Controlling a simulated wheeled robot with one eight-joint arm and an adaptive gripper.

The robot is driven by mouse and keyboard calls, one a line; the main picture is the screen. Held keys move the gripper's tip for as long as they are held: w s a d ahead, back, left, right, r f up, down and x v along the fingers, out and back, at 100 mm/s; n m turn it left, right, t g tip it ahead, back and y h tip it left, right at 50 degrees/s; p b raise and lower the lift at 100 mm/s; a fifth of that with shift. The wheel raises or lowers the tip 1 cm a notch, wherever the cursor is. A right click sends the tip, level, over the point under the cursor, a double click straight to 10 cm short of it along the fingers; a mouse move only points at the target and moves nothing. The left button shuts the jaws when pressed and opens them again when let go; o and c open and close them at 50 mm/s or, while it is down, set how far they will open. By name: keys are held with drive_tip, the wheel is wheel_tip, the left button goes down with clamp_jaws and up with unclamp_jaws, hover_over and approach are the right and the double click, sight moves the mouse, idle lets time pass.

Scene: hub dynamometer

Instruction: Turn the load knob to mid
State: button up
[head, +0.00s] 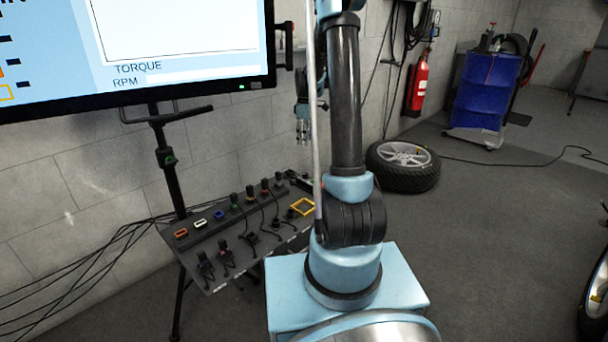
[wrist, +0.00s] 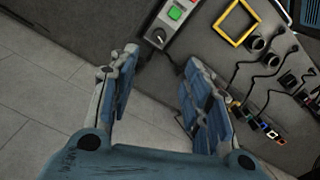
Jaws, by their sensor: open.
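A dark round knob with a pale pointer mark (wrist: 158,38) sits on a light grey control box (wrist: 150,50), beside a green button (wrist: 175,13). It appears to be the load knob; no label is readable and its exact setting is too small to tell. My gripper (wrist: 160,66) is open and empty in the wrist view, with the knob beyond its fingertips, in line with the gap and apart from them. In the head view my gripper (head: 303,126) hangs above the panel's back right, near the wall. The knob cannot be made out there.
A sloped grey panel (head: 222,275) holds cable plugs, coloured sockets and a yellow square frame (head: 302,207), also in the wrist view (wrist: 237,40). A monitor (head: 130,100) on a stand is at left. A wheel (head: 403,166) lies by the wall. Open floor is at right.

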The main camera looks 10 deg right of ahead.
sight(305, 174)
wheel_tip(305, 174, down, 17)
drive_tip(key=shift+f, duration=0.2)
idle(0.6)
